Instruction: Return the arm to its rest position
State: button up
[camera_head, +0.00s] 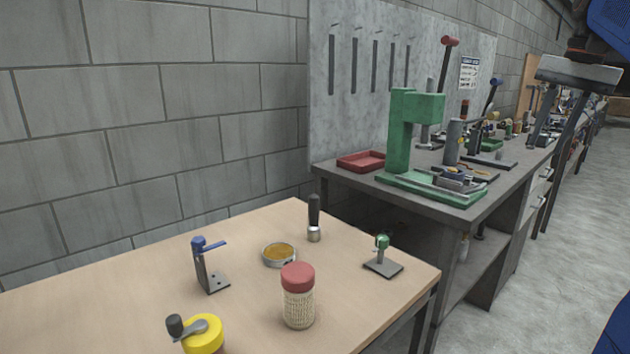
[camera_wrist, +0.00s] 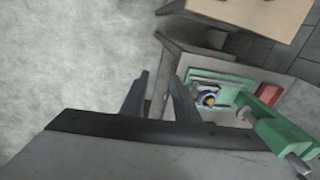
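My gripper (camera_head: 545,150) hangs at the upper right of the head view, in front of the far part of the grey workbench. Its two dark fingers are apart with nothing between them. In the wrist view the fingers (camera_wrist: 160,80) also stand apart and empty, with the bare floor and the workbench edge beyond them. A mesh tube (camera_head: 298,306) with a red cap stands upright near the front of the wooden table (camera_head: 110,285), well away from my gripper.
On the table are a blue-topped stand (camera_head: 204,265), a dish (camera_head: 279,254), a black-handled tool (camera_head: 314,218), a green-topped stand (camera_head: 382,255) and a yellow item (camera_head: 204,333). The workbench (camera_head: 350,183) holds a green press (camera_head: 400,135) and a red tray (camera_head: 362,161). Open floor (camera_head: 590,220) lies right.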

jog(key=s+a+f+n+t, duration=0.1)
jog(key=s+a+f+n, duration=0.2)
jog(key=f, duration=0.9)
jog(key=s+a+f+n+t, duration=0.1)
jog(key=s+a+f+n, duration=0.2)
jog(key=s+a+f, duration=0.7)
jog(key=s+a+f+n+t+h, duration=0.1)
jog(key=s+a+f+n, duration=0.2)
jog(key=s+a+f, duration=0.3)
jog(key=a+f, duration=0.3)
jog(key=f, duration=0.4)
jog(key=shift+s+f+n, duration=0.3)
jog(key=shift+f, duration=0.05)
